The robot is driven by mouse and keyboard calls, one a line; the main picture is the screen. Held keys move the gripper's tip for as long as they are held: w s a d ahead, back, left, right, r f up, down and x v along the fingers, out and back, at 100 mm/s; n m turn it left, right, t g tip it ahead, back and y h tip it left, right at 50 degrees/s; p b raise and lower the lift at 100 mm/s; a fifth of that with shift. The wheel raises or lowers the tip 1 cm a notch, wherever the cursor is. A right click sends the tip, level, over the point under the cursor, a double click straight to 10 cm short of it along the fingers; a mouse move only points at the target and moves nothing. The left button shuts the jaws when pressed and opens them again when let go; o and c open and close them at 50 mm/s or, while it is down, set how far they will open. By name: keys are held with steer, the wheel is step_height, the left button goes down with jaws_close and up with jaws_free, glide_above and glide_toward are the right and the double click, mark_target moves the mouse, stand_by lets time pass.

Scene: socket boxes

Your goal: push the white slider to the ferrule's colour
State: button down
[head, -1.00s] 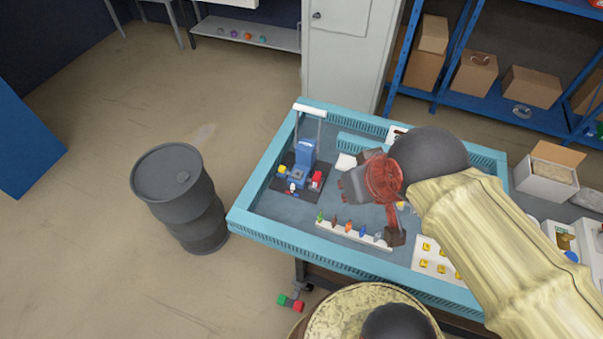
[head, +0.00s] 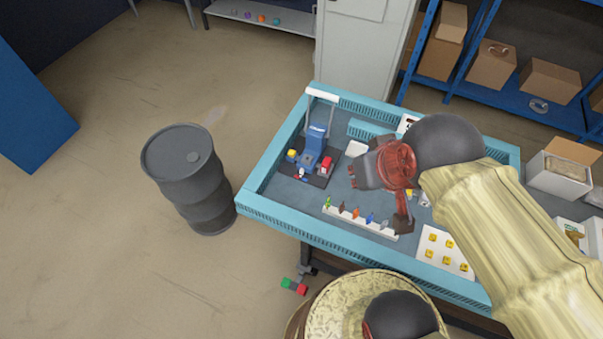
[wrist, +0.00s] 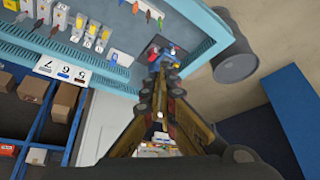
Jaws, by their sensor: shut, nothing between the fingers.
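A blue press-like device (head: 316,143) stands on a dark base at the table's left end, with a yellow block (head: 292,154) and a red block (head: 326,164) beside it. A small white piece (head: 299,175) at its front may be the slider; it is too small to be sure. In the wrist view the device (wrist: 172,54) shows just past the fingertips. My gripper (wrist: 164,72) is shut and empty; in the head view it is right of the device, its tips unclear. No ferrule can be made out for certain.
A white strip (head: 345,216) with several coloured pieces lies at the table's front. A white board (head: 430,262) with yellow parts is to its right. The table's raised turquoise rim (head: 268,150) surrounds them. A grey barrel (head: 190,180) stands left of the table.

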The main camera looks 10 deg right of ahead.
steer(key=m+g+y+p, duration=0.3)
steer(key=m+y+p, duration=0.15)
steer(key=m, duration=2.15)
glide_toward(308, 178)
steer(key=shift+h, duration=0.45)
steer(key=f, duration=0.1)
steer(key=s+f, duration=0.1)
steer(key=f, duration=0.1)
steer(key=d+f, duration=0.1)
steer(key=shift+s+f, duration=0.2)
steer(key=shift+w+a+f+n, duration=0.15)
steer(key=shift+w+a+n, duration=0.15)
steer(key=shift+w+a, duration=1)
steer(key=shift+a, duration=0.35)
